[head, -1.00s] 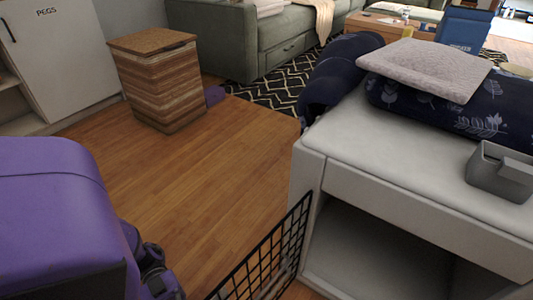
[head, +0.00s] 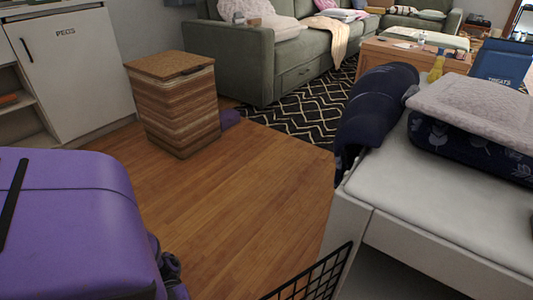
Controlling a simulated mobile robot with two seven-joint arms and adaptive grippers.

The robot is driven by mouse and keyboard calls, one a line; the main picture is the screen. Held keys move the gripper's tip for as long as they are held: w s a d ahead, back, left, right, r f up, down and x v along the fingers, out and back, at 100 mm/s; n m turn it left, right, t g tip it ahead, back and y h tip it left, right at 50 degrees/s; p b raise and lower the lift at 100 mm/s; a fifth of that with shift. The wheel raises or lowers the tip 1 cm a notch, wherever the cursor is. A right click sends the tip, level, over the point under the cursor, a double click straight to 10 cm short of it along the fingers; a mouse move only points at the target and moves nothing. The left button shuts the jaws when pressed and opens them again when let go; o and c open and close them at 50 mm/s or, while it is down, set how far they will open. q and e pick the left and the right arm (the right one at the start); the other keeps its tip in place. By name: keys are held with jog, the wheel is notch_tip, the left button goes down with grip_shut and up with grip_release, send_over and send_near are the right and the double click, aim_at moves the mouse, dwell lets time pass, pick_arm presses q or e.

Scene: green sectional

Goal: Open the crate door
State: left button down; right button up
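The crate is a white cabinet-like piece with a pale top (head: 440,205), at the lower right of the head view. Its black wire door (head: 318,280) stands at an angle out from the crate's front left corner, swung away from the opening. Only the upper part of the door shows; the rest is cut off by the frame. The visible strip of the opening under the top shows no bars. Neither gripper's fingers show.
A wooden-striped bin (head: 180,110) stands on the floor beyond. A dark navy rounded thing (head: 375,108) is at the crate's far left edge. A folded grey blanket (head: 475,105) lies on top. The wood floor (head: 235,205) between bin and crate is clear.

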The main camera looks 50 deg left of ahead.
pick_arm(q)
jog(key=shift+w+a, duration=0.2)
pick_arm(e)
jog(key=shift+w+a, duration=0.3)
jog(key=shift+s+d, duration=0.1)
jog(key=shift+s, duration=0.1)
pick_arm(q)
jog(key=c, duration=1.8)
grip_release()
jog(key=shift+s, duration=0.1)
jog(key=shift+c, duration=0.2)
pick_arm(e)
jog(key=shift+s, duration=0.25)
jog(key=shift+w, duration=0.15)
pick_arm(q)
jog(key=shift+a, duration=0.1)
jog(key=w+a, duration=0.2)
jog(key=a, duration=0.9)
jog(key=shift+w+a, duration=0.15)
jog(key=shift+a, duration=0.15)
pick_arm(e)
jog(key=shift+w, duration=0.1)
